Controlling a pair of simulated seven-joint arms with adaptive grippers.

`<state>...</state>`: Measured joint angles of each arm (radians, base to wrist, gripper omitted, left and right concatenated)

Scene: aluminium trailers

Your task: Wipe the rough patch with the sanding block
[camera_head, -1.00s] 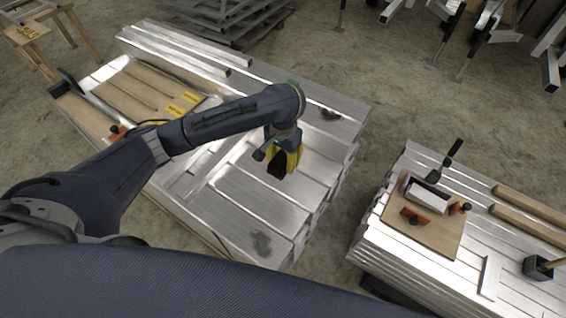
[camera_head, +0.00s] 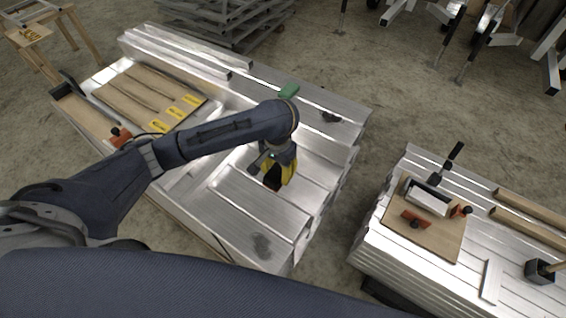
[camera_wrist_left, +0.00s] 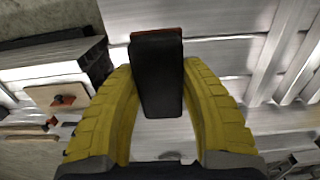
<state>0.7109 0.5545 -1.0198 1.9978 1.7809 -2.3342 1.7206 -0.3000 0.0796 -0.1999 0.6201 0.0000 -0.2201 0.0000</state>
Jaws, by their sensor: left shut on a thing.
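My left gripper (camera_head: 275,180) has yellow fingers and is shut on a black block with an orange end, which I take to be the sanding block (camera_wrist_left: 158,75). It is held over the middle of the aluminium stack, and I cannot tell whether it touches the metal. One dark, rough-looking patch (camera_head: 262,245) lies on the stack's near end, below the gripper in the picture. Another dark patch (camera_head: 330,116) lies on the far right part. I cannot tell which is the rough patch meant. My right gripper is not in view.
A green block (camera_head: 289,90) lies on the stack beyond my arm. A wooden board with yellow labels (camera_head: 150,97) lies at the left. A second stack (camera_head: 395,235) at the right carries a board (camera_head: 440,240) with tools. Bare floor separates the stacks.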

